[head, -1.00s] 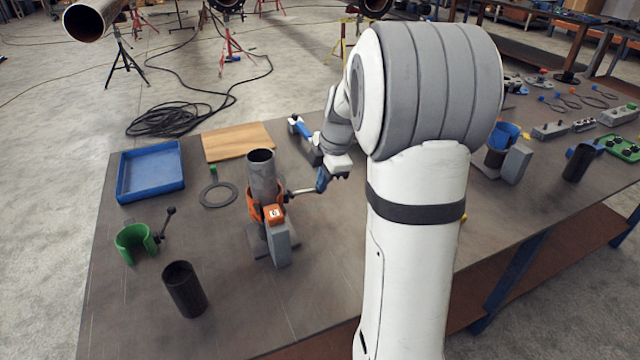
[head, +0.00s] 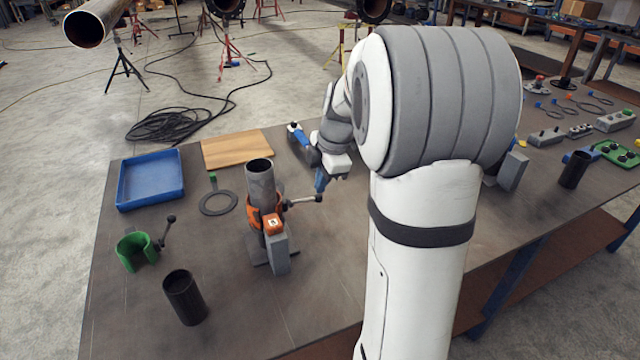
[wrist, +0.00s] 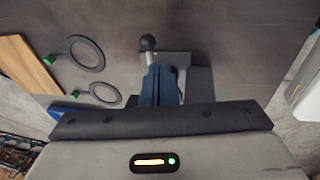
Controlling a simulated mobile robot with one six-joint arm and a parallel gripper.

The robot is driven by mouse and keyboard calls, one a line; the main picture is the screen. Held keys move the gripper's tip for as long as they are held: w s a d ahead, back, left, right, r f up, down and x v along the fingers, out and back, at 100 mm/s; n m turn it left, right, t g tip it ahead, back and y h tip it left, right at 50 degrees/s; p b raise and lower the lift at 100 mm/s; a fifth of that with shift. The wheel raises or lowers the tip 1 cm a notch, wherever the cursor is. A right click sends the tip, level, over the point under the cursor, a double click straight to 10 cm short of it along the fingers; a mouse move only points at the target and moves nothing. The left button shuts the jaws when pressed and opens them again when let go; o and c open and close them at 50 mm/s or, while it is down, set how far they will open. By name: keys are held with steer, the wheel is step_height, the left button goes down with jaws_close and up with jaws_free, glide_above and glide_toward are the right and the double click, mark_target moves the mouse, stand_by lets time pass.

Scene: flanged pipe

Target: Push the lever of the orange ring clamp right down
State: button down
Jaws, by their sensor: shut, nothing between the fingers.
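The orange ring clamp (head: 253,222) sits around an upright grey pipe (head: 260,180) on the bench. Its lever (head: 301,201) sticks out to the right, close to level, and ends in a dark ball knob (head: 318,198). My gripper (head: 320,184) is just above and behind the knob in the head view, its blue fingers shut and pointing down. In the wrist view the shut blue fingers (wrist: 160,85) reach toward the knob (wrist: 148,42), which shows just beyond their tips. I cannot tell whether they touch it. The clamp's ring is hidden in the wrist view.
A grey post with an orange labelled block (head: 274,224) stands in front of the pipe. A green clamp (head: 134,252), a black tube (head: 184,297), a blue tray (head: 150,180), a wooden board (head: 237,149) and a flat ring (head: 218,202) lie around.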

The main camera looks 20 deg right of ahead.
steer(key=v, duration=1)
steer(key=shift+s+d+r, duration=0.3)
steer(key=shift+s+d, duration=0.05)
steer(key=shift+d, duration=0.1)
steer(key=s+a+f+m, duration=0.5)
steer(key=s+a+m, duration=0.1)
steer(key=s+m, duration=0.2)
steer(key=s+a+f+m+h, duration=0.1)
steer(key=s+a+f+m, duration=0.3)
steer(key=s+a+m, duration=0.3)
steer(key=s+m, duration=0.2)
steer(key=s, duration=0.2)
steer(key=shift+s+a+f+m+h, duration=0.2)
steer(key=shift+a+f+m+h, duration=0.1)
steer(key=shift+f, duration=0.05)
